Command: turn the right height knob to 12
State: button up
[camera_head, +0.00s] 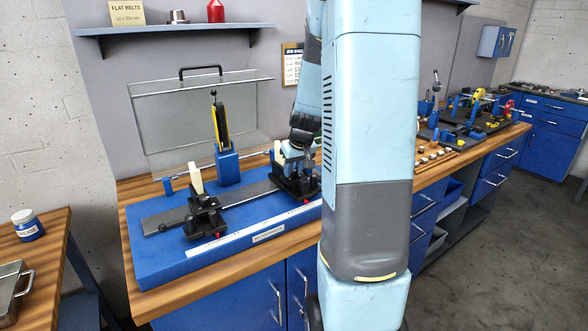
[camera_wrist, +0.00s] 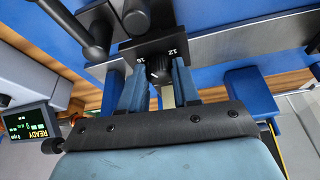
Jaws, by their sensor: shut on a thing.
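The right height knob (camera_wrist: 158,70) is a small dark ribbed knob on a black block (camera_wrist: 150,47) in the wrist view. The white marks 12 and 16 show on the block beside it; I cannot make out a pointer on the knob. My gripper (camera_wrist: 159,75) has its two blue fingers on either side of the knob and is shut on it. In the head view my gripper (camera_head: 292,150) is at the right support stand (camera_head: 297,184); the knob is hidden there behind my arm.
The left support stand (camera_head: 203,218) stands on the same rail (camera_head: 243,196) of the blue base. A yellow-and-black upright piece on a blue post (camera_head: 227,166) and a clear guard (camera_head: 178,125) are behind. A READY display (camera_wrist: 28,124) shows in the wrist view.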

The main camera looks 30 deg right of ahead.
jog(key=shift+m, duration=0.5)
jog(key=o, duration=1.1)
jog(key=shift+c, duration=0.2)
jog(key=shift+r, duration=0.1)
jog(key=v, duration=1.3)
jog(key=shift+a+r, duration=0.25)
jog(key=shift+a, duration=0.05)
jog(key=shift+s, duration=0.1)
